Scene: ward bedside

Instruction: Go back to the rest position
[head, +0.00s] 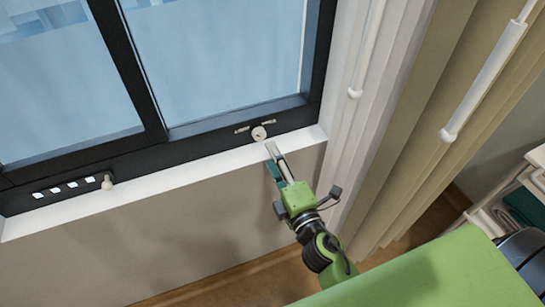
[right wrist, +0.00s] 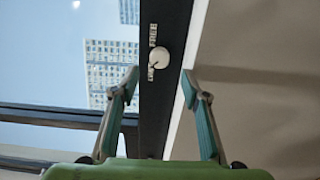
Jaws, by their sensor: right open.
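My right gripper (head: 271,158) reaches up to the white window sill in the head view. Its fingertips are just below a round pale knob (head: 259,133) on the dark window frame. In the right wrist view the two teal fingers of the gripper (right wrist: 160,85) stand apart with nothing between them. The knob (right wrist: 159,57) shows beyond the fingertips, with small lettering beside it, and the fingers look apart from it. My left gripper is not in view.
The window (head: 225,55) has a dark frame and a white sill (head: 170,180). A small beige knob (head: 107,182) and several white squares sit at the frame's lower left. Curtains (head: 420,130) and hanging wands (head: 484,82) are at the right. A white shelf unit (head: 510,185) stands far right.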

